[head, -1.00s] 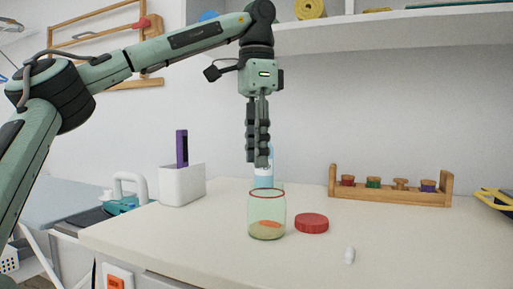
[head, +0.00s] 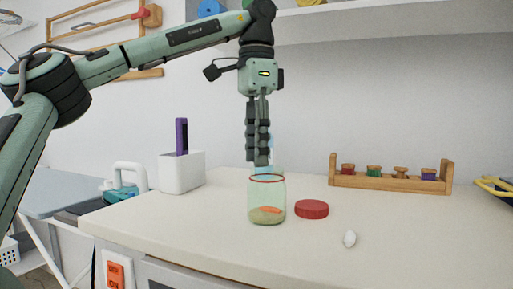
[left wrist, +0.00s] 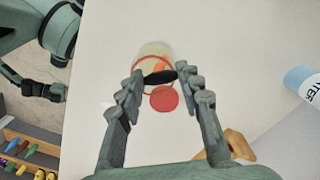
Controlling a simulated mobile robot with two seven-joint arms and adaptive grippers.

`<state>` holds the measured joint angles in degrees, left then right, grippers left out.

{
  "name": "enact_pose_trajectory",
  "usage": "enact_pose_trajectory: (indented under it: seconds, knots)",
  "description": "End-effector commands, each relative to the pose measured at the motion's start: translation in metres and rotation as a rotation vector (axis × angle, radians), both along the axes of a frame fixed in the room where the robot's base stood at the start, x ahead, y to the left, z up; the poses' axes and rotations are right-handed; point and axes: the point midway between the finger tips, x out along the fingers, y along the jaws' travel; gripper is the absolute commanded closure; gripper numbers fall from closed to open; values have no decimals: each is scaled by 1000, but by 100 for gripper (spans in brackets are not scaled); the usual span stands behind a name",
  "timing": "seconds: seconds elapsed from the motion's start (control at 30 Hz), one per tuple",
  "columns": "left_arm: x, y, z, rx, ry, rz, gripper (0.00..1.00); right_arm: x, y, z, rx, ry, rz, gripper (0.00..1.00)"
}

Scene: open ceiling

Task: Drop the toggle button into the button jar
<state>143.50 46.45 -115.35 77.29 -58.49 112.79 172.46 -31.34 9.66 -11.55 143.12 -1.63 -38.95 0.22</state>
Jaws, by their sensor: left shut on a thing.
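The clear jar (head: 266,203) stands upright and uncovered on the table, with a red rim and a few orange and tan contents at its bottom. My left gripper (head: 258,162) points straight down just above the jar's mouth. In the left wrist view its fingertips (left wrist: 160,77) are shut on a dark, elongated toggle button (left wrist: 160,77), held crosswise over the jar (left wrist: 152,52). The fingers hide the button in the head view. What looks like my right gripper (left wrist: 45,90) shows at the upper left of the wrist view; its jaws are unclear.
A red lid (head: 312,209) lies right of the jar. A small white object (head: 349,239) lies nearer the front. A wooden rack (head: 390,180) and a bottle (left wrist: 303,84) stand behind. A white holder (head: 181,173) is at left.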

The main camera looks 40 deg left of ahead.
Motion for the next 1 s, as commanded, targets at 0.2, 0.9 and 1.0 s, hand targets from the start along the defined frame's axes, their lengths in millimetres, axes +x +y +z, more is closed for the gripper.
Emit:
enact_pose_trajectory:
  seconds: [0.2,0.9,1.0]
  knots:
    - [0,0,0,0,0,0,54,0,0,0,0,1,0,18]
    - [0,-1,41,5,-4,3,41,0,0,0,0,2,0,18]
    - [0,0,57,4,-4,4,41,0,0,0,0,2,0,18]
